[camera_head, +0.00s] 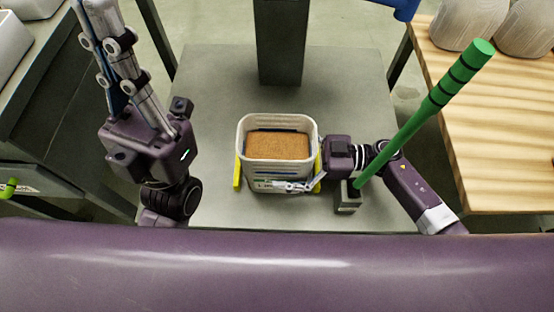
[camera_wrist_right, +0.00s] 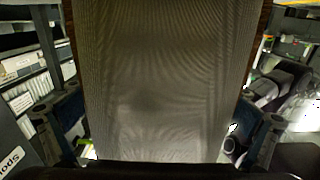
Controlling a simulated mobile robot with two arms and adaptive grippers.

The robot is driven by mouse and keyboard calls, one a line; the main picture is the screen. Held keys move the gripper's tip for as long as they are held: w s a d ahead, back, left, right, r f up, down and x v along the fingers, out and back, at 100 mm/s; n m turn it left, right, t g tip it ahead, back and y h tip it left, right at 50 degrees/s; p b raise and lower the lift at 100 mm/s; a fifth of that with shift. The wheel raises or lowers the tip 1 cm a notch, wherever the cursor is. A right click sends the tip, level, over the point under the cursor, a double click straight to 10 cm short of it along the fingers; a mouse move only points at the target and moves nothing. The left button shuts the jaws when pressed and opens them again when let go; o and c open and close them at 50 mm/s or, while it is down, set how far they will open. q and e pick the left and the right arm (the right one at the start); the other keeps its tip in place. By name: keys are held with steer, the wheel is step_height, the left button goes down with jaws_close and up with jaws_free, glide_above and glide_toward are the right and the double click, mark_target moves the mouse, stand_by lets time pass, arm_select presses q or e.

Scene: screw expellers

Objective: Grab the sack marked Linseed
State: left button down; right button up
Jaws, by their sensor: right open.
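A plain, woven-looking grey-beige surface (camera_wrist_right: 155,70) fills the middle of the right wrist view. It may be a sack, but no Linseed marking is readable in either view. My right gripper (camera_wrist_right: 158,122) is open, with one finger on each side of this surface; I cannot tell whether they touch it. In the head view my right gripper (camera_head: 297,186) is at the front right of a white tub (camera_head: 245,140) with brown contents (camera_head: 278,146). My left gripper (camera_head: 112,45) is raised at the upper left, away from the tub; its fingertips are not clear.
The tub stands on a grey platform (camera_head: 210,90), with yellow parts beside it. A dark post (camera_head: 280,45) rises behind. A green-handled lever (camera_head: 430,105) slants over my right arm. A wooden table (camera_head: 490,140) with pale jugs is at right; a dark bench (camera_head: 75,120) is at left.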

steer(key=c, duration=1.8)
steer(key=shift+r, duration=0.2)
steer(key=shift+c, duration=0.9)
steer(key=shift+r, duration=0.15)
